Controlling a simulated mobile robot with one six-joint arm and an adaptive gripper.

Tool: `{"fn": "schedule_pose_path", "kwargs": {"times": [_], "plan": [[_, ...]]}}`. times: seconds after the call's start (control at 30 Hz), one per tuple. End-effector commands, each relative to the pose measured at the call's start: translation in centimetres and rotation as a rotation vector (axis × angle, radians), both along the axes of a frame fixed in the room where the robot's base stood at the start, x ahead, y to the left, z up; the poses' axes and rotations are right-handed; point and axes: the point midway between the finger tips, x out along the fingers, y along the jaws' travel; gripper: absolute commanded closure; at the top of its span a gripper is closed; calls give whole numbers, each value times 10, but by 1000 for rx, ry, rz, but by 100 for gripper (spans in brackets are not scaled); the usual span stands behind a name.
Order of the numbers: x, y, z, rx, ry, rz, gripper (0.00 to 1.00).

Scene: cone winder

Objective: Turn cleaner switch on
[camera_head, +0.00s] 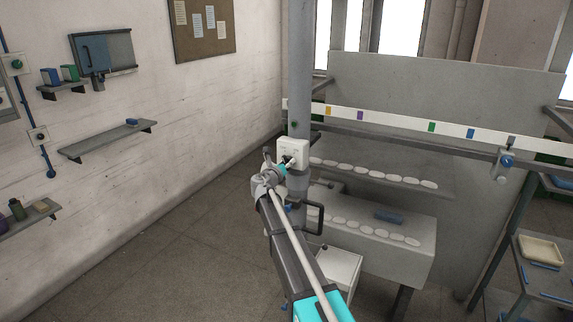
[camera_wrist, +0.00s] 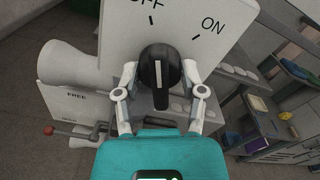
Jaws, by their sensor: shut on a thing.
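The cleaner switch is a white plate (camera_wrist: 112,48) marked OFF and ON, with a black knob (camera_wrist: 160,76) on it. The knob has a pale line that points up toward the OFF mark; the ON mark lies to its right. In the head view the white switch box (camera_head: 292,148) is on the grey column. My gripper (camera_wrist: 160,84) is shut on the knob, one finger at each side. In the head view my gripper (camera_head: 285,162) is right at the box, and the arm partly hides the column below.
A white plate marked FREE (camera_wrist: 75,105) and a lever with a red ball (camera_wrist: 53,131) sit at the left in the wrist view. A machine shelf with several pale discs (camera_head: 375,175) stands right of the column. The floor (camera_head: 180,240) at left is clear.

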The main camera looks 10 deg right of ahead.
Motion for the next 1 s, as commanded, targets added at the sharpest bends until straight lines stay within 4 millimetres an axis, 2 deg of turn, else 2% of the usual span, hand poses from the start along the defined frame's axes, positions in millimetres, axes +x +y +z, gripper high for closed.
{"fn": "schedule_pose_path", "kwargs": {"times": [1.0], "plan": [[1,1,1,678,-495,1,95]]}}
